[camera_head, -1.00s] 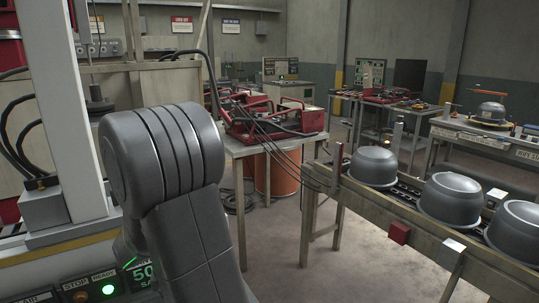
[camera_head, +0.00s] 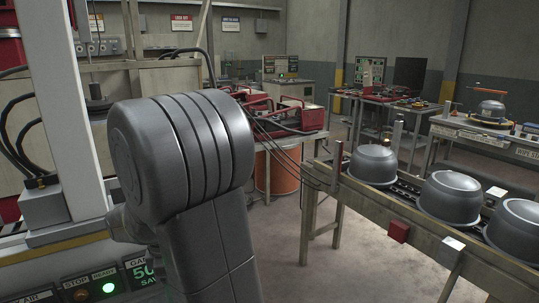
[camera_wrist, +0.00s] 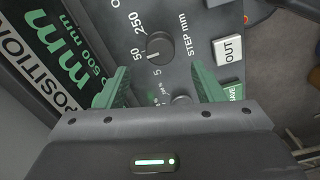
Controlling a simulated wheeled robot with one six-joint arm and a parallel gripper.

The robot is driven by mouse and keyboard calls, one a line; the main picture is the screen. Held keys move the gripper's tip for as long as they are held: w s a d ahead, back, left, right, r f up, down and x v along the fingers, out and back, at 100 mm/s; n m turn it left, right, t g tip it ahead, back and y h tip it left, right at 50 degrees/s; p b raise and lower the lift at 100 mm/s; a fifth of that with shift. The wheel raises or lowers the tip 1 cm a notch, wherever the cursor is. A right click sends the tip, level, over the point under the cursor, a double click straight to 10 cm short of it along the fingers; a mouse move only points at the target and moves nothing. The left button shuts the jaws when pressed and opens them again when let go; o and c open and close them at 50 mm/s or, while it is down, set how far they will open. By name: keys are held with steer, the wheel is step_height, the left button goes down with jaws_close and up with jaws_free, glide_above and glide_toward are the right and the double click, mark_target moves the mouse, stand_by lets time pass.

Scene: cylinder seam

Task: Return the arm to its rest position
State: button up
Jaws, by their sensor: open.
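My gripper (camera_wrist: 160,90) shows in the wrist view with two green fingers spread apart and nothing between them. I cannot tell the exact gap to the panel. In the head view my grey arm fills the lower middle, and my gripper is out of sight there.
A conveyor (camera_head: 400,205) with several grey metal pots (camera_head: 450,197) runs along the right. An orange drum (camera_head: 277,172) stands behind my arm; the floor between is clear.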

step_height(320, 180, up, 7)
step_height(320, 180, down, 14)
steer(key=shift+r, duration=0.25)
steer(key=shift+f+m, duration=0.2)
steer(key=shift+m, duration=0.1)
steer(key=m, duration=0.5)
steer(key=shift+p, duration=0.3)
steer(key=m+p, duration=0.1)
steer(key=m, duration=0.5)
steer(key=shift+r, duration=0.1)
step_height(320, 180, up, 11)
steer(key=shift+m, duration=0.3)
